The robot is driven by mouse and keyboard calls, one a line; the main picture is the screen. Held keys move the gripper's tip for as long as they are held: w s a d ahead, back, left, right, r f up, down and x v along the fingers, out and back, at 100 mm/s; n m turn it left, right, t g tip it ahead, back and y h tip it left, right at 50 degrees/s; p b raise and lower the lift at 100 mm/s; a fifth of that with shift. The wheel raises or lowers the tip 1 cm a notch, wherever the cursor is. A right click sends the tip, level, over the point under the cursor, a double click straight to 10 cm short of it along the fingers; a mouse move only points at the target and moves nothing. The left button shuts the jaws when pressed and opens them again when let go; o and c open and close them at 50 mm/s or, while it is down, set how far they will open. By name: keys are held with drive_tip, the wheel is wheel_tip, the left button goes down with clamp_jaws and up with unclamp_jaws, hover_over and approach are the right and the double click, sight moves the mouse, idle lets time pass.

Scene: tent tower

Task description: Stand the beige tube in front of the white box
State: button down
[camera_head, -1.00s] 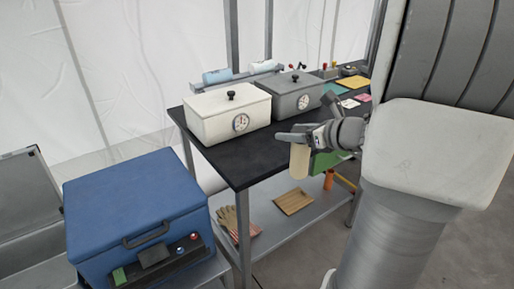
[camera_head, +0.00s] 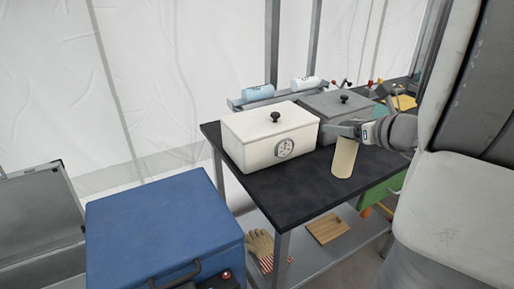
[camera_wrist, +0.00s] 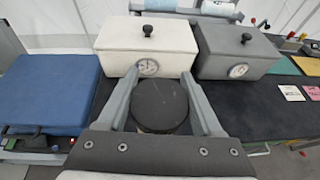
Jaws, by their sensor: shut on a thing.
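The beige tube (camera_head: 345,158) hangs from my gripper (camera_head: 347,131), slightly tilted in the head view. In the wrist view my gripper (camera_wrist: 159,80) has its two fingers on either side of the tube's dark round end (camera_wrist: 160,105); the beige side is mostly hidden there. The white box (camera_head: 262,140) has a black knob and a dial; it stands on the black table (camera_head: 290,190), to the left of the tube in the head view. In the wrist view the white box (camera_wrist: 148,40) is straight beyond the tube. I cannot tell whether the tube's lower end touches the table.
A grey box (camera_head: 340,105) stands right of the white box, behind the tube. A blue case (camera_head: 160,225) is at the lower left. A rail with light blue rolls (camera_head: 259,91) lies at the back. The black tabletop before the white box is clear.

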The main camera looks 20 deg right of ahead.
drive_tip(key=w+a+f+b, duration=0.3)
drive_tip(key=w+f+b, duration=0.1)
drive_tip(key=w+f, duration=0.7)
drive_tip(key=shift+b, duration=0.4)
drive_tip(key=shift+w, duration=0.1)
drive_tip(key=shift+f, duration=0.2)
drive_tip(key=shift+c, duration=0.2)
unclamp_jaws()
drive_tip(key=shift+r, duration=0.1)
